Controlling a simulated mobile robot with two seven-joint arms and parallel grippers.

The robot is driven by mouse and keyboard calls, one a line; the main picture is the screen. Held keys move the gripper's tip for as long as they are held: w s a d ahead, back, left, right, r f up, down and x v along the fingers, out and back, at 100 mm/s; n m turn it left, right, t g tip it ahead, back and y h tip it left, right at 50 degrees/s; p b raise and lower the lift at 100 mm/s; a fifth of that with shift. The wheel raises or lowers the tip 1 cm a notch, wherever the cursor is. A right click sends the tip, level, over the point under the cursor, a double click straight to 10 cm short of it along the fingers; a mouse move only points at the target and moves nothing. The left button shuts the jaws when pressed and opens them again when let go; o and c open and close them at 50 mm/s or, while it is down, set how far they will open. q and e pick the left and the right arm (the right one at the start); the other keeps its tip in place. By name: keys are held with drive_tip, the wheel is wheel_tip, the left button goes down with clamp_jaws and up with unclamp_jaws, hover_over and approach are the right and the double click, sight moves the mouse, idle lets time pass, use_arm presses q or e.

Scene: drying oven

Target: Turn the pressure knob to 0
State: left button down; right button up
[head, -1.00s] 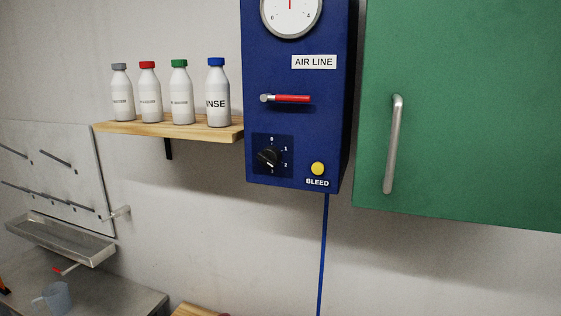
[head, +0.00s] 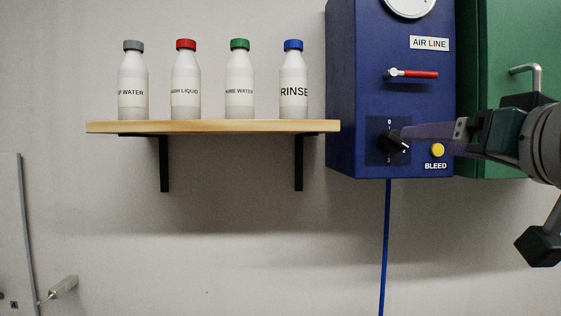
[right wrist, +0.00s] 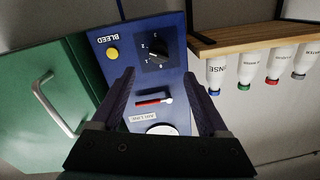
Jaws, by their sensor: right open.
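The pressure knob (head: 397,144) is a black dial on a dark square plate low on the blue air line box (head: 345,90). Its scale has 0 at the top and 3 at the bottom; its white mark points to the lower right, near 2. My right gripper (head: 404,133) comes in from the right and overlaps the knob's plate in the head view. In the right wrist view the gripper (right wrist: 160,74) is open and empty, and the knob (right wrist: 158,53) shows beyond and between the fingertips. I cannot tell whether a finger touches it. My left gripper is out of view.
A yellow BLEED button (head: 438,150) is just right of the knob, close under my right gripper. A red-handled lever (head: 413,74) is above. A wooden shelf (head: 212,126) with several bottles stands left. A green cabinet (head: 505,60) is at right.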

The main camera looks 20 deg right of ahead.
sight(401, 141)
drive_tip(key=w+p, duration=0.1)
drive_tip(key=w, duration=0.1)
drive_tip(key=w+d+p, duration=0.1)
drive_tip(key=w+p, duration=0.1)
drive_tip(key=w, duration=0.1)
drive_tip(key=w+d+p, duration=0.1)
drive_tip(key=w, duration=0.2)
drive_tip(key=shift+r, duration=0.25)
drive_tip(key=shift+w+f+p, duration=0.15)
drive_tip(key=shift+w+p, duration=0.3)
drive_tip(key=shift+w, duration=0.35)
drive_tip(key=shift+c, duration=0.4)
drive_tip(key=c, duration=0.7)
clamp_jaws()
